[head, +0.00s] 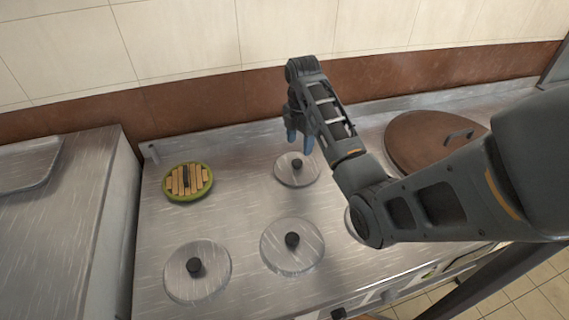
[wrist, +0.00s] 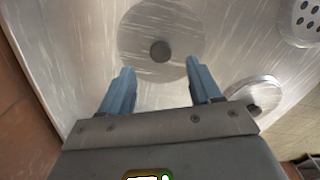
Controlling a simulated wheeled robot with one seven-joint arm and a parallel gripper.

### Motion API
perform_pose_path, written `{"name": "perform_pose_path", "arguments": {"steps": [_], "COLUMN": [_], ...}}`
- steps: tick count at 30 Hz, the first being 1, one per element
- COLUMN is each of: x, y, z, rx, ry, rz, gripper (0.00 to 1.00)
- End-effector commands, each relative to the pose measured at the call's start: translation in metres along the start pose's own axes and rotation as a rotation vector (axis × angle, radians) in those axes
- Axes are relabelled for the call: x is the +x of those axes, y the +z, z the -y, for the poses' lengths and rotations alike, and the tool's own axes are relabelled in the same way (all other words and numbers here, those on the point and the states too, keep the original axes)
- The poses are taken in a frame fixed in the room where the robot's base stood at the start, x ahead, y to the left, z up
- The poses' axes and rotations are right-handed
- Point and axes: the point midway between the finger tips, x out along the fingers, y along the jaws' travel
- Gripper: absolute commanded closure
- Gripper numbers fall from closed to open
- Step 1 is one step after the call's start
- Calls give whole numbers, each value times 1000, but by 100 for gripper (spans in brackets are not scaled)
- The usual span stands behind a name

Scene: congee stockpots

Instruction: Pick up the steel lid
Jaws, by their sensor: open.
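Several round steel lids with black knobs sit on the steel counter. One steel lid (head: 285,176) lies at the back middle, under my gripper (head: 300,142). Two more, a front middle lid (head: 277,256) and a front left lid (head: 213,287), lie nearer. My gripper points down with its blue fingers apart and empty, above the back lid. In the wrist view, a steel lid (wrist: 185,30) with its dark knob lies beyond the open fingers (wrist: 160,80), with the knob roughly centred between them. I see no contact. My arm partly hides another lid (head: 351,228).
A green-rimmed lid with wooden slats (head: 171,184) lies at the back left. A large brown lid (head: 410,130) with a bar handle lies at the right, partly behind my arm. A tiled wall (head: 180,45) rises behind the counter (head: 240,205). The wrist view shows a perforated disc (wrist: 290,30).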

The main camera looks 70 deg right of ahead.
Motion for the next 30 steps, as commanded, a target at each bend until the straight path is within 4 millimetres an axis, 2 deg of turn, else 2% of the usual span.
{"name": "perform_pose_path", "arguments": {"steps": [17,26,30], "x": [67,72,72], "y": [-7,-7,-7], "z": [0,-1,-1], "rx": [1,0,0], "ry": [-2,1,1], "rz": [0,0,0], "gripper": [37,37,50]}}
